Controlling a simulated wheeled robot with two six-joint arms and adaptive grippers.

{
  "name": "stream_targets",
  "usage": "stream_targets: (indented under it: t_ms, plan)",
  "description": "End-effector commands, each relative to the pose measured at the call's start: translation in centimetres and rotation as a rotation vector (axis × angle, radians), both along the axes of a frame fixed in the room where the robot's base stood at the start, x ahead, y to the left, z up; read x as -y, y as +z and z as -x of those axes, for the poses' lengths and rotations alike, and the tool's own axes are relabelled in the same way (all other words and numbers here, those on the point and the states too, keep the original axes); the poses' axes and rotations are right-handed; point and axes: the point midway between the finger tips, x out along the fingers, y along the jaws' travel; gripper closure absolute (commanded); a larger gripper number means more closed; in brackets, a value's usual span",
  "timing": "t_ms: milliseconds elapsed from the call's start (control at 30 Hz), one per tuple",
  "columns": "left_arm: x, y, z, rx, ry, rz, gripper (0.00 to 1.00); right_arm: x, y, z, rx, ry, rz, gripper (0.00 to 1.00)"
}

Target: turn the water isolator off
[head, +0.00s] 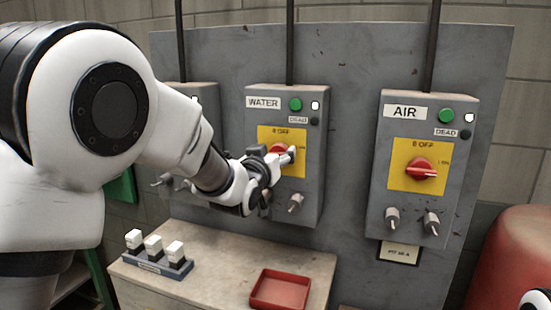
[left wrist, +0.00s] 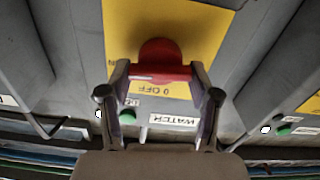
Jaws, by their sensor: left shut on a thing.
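The water isolator (head: 312,180) is a grey box under a WATER label (head: 264,103), in the middle of the back panel. Its red rotary handle (head: 277,148) sits on a yellow plate (head: 268,132) marked 0 OFF. My left gripper (head: 281,162) reaches it from the left and partly hides the handle. In the left wrist view the two fingers (left wrist: 160,76) are shut on the red handle (left wrist: 158,52), one at each side, and the WATER label (left wrist: 172,121) shows below. My right gripper is not in view.
The AIR isolator (head: 384,215), with its own red handle (head: 420,169), is to the right. Another grey box is partly hidden behind my arm. Below are a bench (head: 215,262), a red tray (head: 280,289) and a rack of white-topped blocks (head: 150,268). A red rounded object (head: 515,250) stands far right.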

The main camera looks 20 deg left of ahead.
Motion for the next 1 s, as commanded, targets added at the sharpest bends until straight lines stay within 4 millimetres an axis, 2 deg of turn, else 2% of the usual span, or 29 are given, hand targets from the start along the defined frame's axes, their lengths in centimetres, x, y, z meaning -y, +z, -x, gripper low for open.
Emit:
stream_targets:
  t_ms: [400, 1000]
  plan:
    - [-0.2, -0.3, 0.0, -0.007, -0.002, 0.358, 0.73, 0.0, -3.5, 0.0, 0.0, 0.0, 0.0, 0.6]
    - [-0.4, -0.3, 0.0, -0.026, -0.003, 0.928, 0.73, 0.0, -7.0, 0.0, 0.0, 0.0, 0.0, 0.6]
